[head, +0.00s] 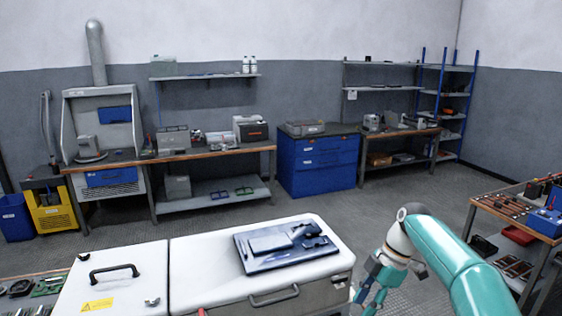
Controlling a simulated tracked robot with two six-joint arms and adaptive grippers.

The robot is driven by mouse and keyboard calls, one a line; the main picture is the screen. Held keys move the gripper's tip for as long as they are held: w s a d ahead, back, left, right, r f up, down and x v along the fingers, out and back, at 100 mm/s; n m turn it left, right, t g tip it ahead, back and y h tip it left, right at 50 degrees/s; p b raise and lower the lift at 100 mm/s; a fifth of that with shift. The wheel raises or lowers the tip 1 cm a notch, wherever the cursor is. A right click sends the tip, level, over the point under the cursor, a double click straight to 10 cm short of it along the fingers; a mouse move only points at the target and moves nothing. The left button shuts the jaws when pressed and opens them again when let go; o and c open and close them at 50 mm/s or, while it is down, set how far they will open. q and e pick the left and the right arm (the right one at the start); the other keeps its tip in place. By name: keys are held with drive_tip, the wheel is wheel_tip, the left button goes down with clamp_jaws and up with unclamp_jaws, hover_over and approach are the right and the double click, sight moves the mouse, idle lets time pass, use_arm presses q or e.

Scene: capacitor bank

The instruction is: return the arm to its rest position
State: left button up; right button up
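My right arm, teal with a pale wrist joint, comes in from the lower right. My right gripper (367,297) hangs down beside the right end of the white cabinet (200,262), above the floor. Its fingertips are small and run to the bottom edge of the picture, so whether they are open or shut is unclear. I see nothing held in it. My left gripper is not in view.
A dark blue tray (252,262) with a grey device lies on the white cabinet, left of my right gripper. A tool cart (487,208) stands at right. Workbenches and a blue drawer cabinet (318,177) line the back wall. Open floor (385,205) lies between.

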drive_tip(key=s+a+f+m, duration=0.1)
drive_tip(key=s+f+m, duration=0.25)
drive_tip(key=f, duration=0.45)
drive_tip(key=s+a+f+m, duration=0.2)
drive_tip(key=f+m, duration=0.2)
drive_tip(key=f, duration=0.5)
drive_tip(key=s+a+f+m, duration=0.1)
drive_tip(key=s+f+m, duration=0.25)
drive_tip(key=f, duration=0.45)
drive_tip(key=s+a+f+m, duration=0.1)
drive_tip(key=s+f+m, duration=0.2)
drive_tip(key=s, duration=0.7)
drive_tip(key=s+a+f+m+t, duration=0.1)
drive_tip(key=s+a+f+m, duration=0.1)
drive_tip(key=s+f+m, duration=0.2)
drive_tip(key=s+m, duration=0.3)
drive_tip(key=s, duration=0.3)
drive_tip(key=shift+s+m+t, duration=0.3)
drive_tip(key=shift+m, duration=0.1)
drive_tip(key=shift+d, duration=0.1)
